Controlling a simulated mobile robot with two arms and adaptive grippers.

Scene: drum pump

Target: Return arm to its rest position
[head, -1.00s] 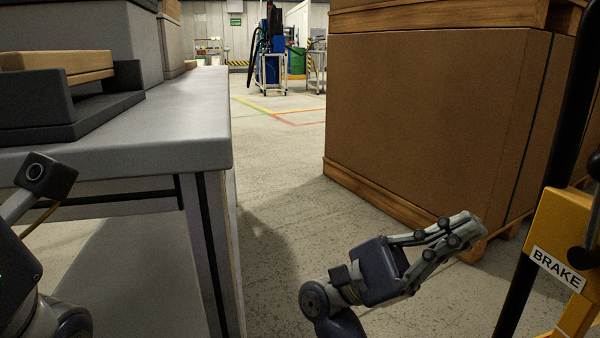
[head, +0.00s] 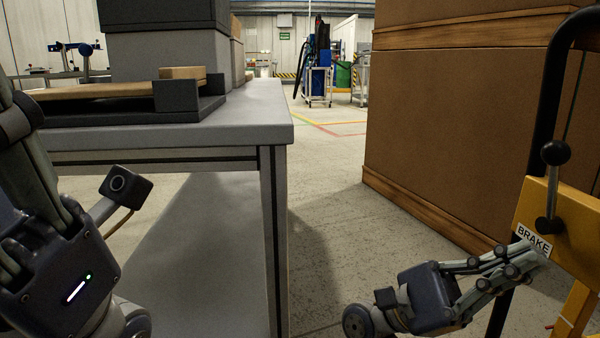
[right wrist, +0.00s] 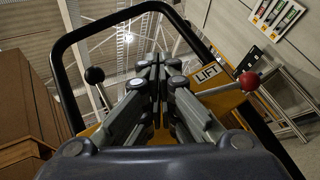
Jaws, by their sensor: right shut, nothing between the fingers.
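My right gripper (head: 535,252) is at the lower right of the head view, its fingers together and empty. Its tips overlap the lower edge of the BRAKE label in the picture; I cannot tell whether they touch the panel. In the right wrist view the closed fingers (right wrist: 158,75) point up toward a black handle frame (right wrist: 95,28). My left gripper (head: 50,245) is at the left edge, fingers pointing up and partly cut off, so its opening is unclear.
A yellow panel (head: 575,225) with a black-knobbed lever (head: 552,180) stands right. A red-knobbed lever (right wrist: 249,81) shows in the wrist view. A grey table (head: 230,132) stands left, a large brown box (head: 450,130) right. Floor (head: 335,220) between them is clear.

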